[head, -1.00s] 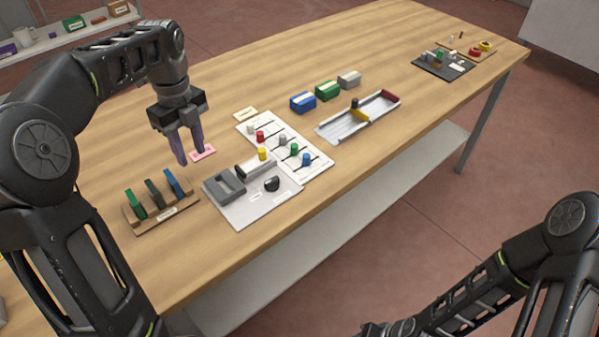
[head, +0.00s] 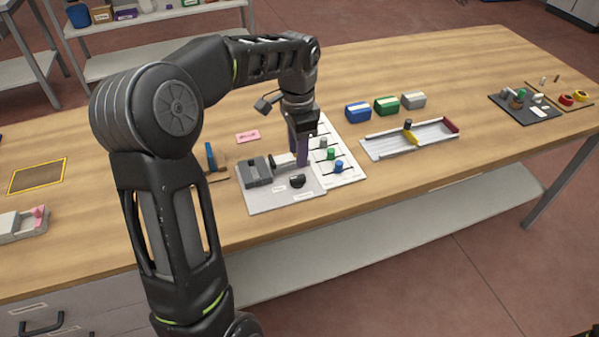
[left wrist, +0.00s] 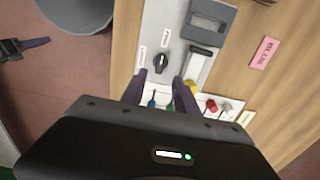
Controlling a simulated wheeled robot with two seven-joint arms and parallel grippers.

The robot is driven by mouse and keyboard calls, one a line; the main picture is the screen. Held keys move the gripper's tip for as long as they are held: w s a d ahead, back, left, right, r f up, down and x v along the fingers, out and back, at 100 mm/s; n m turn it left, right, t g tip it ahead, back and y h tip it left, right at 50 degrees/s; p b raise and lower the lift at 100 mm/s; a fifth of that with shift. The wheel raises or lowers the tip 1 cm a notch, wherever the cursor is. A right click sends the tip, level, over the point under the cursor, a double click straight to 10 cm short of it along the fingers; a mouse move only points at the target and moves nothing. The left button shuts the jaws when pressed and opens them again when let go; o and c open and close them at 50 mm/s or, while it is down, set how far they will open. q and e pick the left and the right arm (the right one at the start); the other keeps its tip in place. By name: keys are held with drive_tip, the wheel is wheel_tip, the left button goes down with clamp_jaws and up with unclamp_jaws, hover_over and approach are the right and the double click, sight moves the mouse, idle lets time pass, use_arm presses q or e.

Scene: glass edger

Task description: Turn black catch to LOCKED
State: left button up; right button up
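The black catch (head: 297,181) is a small dark knob on a light grey plate (head: 262,201) by the table's front edge. In the left wrist view the catch (left wrist: 161,62) stands just beyond my fingertips, with two small white labels beside it, too blurred to read surely. My left gripper (head: 303,163) points down over the plate's right side, behind the catch. In the wrist view its two purple fingers (left wrist: 157,84) are apart with nothing between them. My right gripper (left wrist: 28,46) appears to show at the wrist view's left edge; its opening is unclear.
A grey block (head: 255,171) stands on the plate's left. A white board with coloured knobs (head: 351,176) adjoins on the right. Beyond are blue (head: 358,113), green (head: 387,106) and grey boxes and a metal tray (head: 380,148). A pink card (head: 247,137) lies behind.

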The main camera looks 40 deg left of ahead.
sight(298, 177)
use_arm(q)
drive_tip(key=shift+f+p, duration=0.35)
drive_tip(key=shift+f, duration=3.6)
drive_tip(key=shift+c, duration=0.5)
clamp_jaws()
